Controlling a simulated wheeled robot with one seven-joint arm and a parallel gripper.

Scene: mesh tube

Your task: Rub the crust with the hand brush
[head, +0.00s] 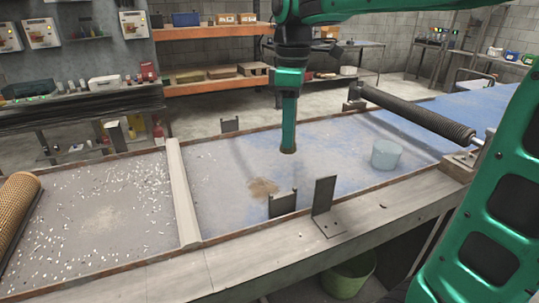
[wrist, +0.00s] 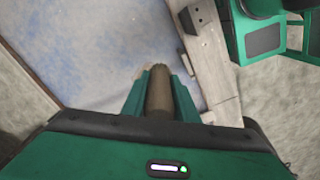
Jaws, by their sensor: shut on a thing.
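The crust (head: 263,187) is a small brown patch on the blue-grey bed, near the front edge. My gripper (head: 289,138) hangs straight down over the bed, behind and a little right of the crust in the head view. In the wrist view my gripper (wrist: 159,95) is shut on a brown, rounded thing, which I take for the hand brush (wrist: 158,92). Only a small brownish end shows below the fingers in the head view. The bristles cannot be made out. The end appears above the bed, apart from the crust.
A dark upright plate (head: 324,194) and a lower bracket (head: 282,204) stand at the front edge near the crust. A pale blue round block (head: 386,154) sits to the right, before a dark roller (head: 418,114). A wooden divider (head: 182,190) separates the chip-strewn left section.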

